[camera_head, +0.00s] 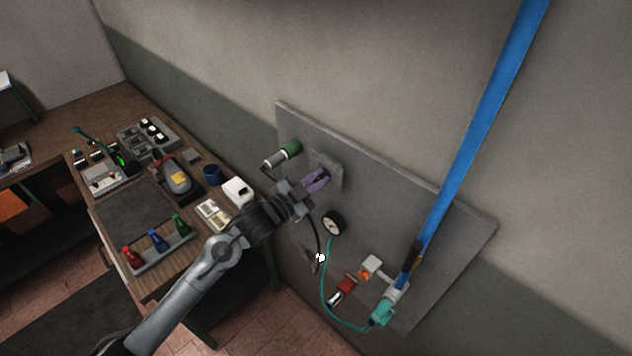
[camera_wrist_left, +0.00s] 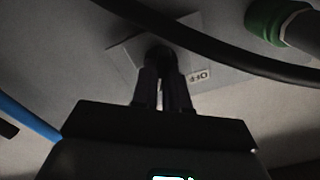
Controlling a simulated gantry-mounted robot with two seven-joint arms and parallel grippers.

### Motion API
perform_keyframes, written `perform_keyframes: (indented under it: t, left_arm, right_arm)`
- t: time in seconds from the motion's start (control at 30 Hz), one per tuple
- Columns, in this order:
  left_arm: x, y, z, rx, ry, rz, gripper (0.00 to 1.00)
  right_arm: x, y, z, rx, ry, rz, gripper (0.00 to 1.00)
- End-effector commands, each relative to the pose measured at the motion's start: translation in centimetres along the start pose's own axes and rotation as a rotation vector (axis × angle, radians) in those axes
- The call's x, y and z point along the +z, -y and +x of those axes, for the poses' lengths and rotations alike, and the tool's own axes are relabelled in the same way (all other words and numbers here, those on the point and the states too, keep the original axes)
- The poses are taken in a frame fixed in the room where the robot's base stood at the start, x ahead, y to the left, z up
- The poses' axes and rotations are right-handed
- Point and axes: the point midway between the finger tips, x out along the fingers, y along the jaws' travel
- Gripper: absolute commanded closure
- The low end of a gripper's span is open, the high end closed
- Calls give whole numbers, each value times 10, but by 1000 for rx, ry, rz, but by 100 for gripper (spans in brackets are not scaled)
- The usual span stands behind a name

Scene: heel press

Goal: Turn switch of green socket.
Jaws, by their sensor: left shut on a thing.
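The green socket (camera_head: 293,147) is on the grey wall panel with a grey plug in it; its green ring (camera_wrist_left: 278,18) shows at the top right of the wrist view. Beside it is a light square switch plate (camera_head: 327,160), also in the wrist view (camera_wrist_left: 122,50), with a label reading OFF (camera_wrist_left: 200,77). My left gripper (camera_head: 318,180) is at this plate. In the wrist view its fingers (camera_wrist_left: 163,85) are shut on the dark switch knob (camera_wrist_left: 160,53), which they mostly hide. My right gripper is not in view.
A black cable (camera_wrist_left: 220,45) crosses close in front of the plate. Lower on the panel are a gauge (camera_head: 333,224), a teal hose (camera_head: 323,285) and a red connector (camera_head: 346,285). A blue bar (camera_head: 490,110) rises at right. A cluttered workbench (camera_head: 105,240) stands at left.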

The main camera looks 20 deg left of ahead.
Motion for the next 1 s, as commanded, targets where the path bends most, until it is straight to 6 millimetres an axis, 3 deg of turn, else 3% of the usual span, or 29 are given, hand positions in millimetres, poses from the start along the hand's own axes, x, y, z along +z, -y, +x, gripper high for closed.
perform_keyframes:
  t: [0.67, 0.7, 0.83, 1.0]
  left_arm:
    - [1, -1, 0, 1, 2, 69, 100]
    - [1, -1, 0, 1, 2, 69, 83]
    - [0, -1, 0, 1, 1, 68, 63]
    - [0, 0, 0, 0, 1, 68, 61]
  right_arm:
    - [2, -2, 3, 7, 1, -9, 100]
    - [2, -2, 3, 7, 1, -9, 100]
    - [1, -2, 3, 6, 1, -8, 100]
    - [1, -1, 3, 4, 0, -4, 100]
